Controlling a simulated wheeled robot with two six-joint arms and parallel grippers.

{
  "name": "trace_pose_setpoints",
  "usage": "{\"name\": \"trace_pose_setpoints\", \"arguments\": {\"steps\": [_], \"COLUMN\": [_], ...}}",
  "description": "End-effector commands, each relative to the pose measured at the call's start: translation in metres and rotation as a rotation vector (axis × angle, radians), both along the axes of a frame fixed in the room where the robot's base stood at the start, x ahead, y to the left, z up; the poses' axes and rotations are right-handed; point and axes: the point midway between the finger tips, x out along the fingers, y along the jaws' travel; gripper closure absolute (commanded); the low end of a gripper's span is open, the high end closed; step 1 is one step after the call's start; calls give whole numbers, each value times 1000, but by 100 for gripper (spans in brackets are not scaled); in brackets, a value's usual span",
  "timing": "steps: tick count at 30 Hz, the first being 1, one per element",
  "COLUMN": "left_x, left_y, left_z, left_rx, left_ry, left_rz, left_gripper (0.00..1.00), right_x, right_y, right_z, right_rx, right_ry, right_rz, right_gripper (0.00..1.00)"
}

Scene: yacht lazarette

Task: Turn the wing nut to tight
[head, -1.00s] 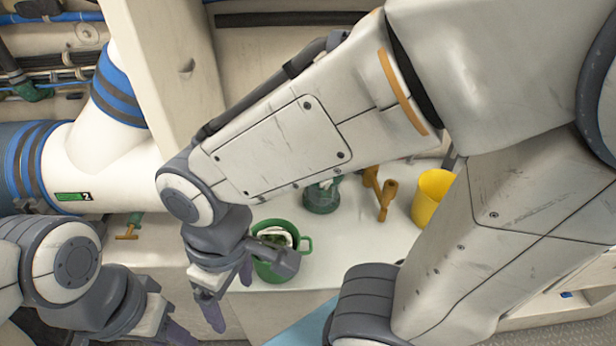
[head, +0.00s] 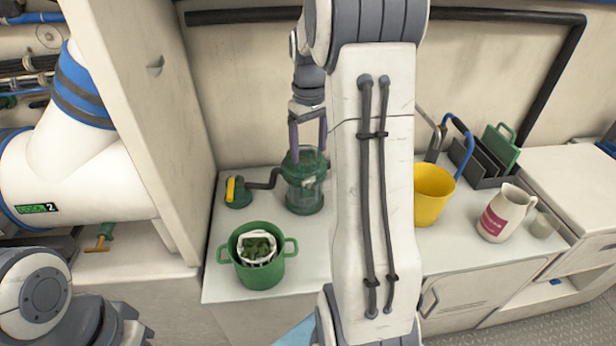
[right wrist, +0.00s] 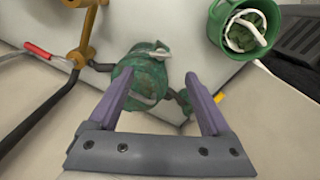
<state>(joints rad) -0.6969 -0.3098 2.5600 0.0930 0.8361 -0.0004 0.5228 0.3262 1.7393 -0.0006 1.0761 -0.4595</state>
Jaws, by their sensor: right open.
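A green strainer with a clear body (head: 304,185) stands on the white counter, below my right gripper (head: 308,140) in the head view. The gripper is open, with its purple fingers pointing down at the strainer's top. In the right wrist view the strainer (right wrist: 140,85) shows between and beyond the open fingertips (right wrist: 158,75). A small pale part lies across the strainer there; I cannot tell if it is the wing nut or how it is turned. My left arm is at the lower left of the head view; its fingers are not visible.
A green pot with a white bag and leafy stuff (head: 259,262) stands in front of the strainer. A yellow-handled valve (head: 237,192) and dark pipe are left of it. A yellow bucket (head: 433,195) and a jug (head: 506,213) stand to the right, partly beyond my arm.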

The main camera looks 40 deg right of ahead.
Motion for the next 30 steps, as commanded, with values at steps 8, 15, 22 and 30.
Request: {"name": "trace_pose_setpoints", "arguments": {"steps": [8,15,22,30], "left_x": [0,0,0,0], "left_y": [0,0,0,0], "left_z": [-5,-8,-8,-8], "left_rx": [0,0,0,0], "left_ry": [0,0,0,0], "left_rz": [0,0,0,0], "left_gripper": [58,58,58,58], "right_x": [-1,0,0,0], "right_y": [2,2,2,2], "right_z": [-54,-85,-93,-92], "right_rx": [3,1,1,0], "right_ry": [5,2,0,0], "right_rz": [1,1,1,1], "right_gripper": [18,18,18,56]}}
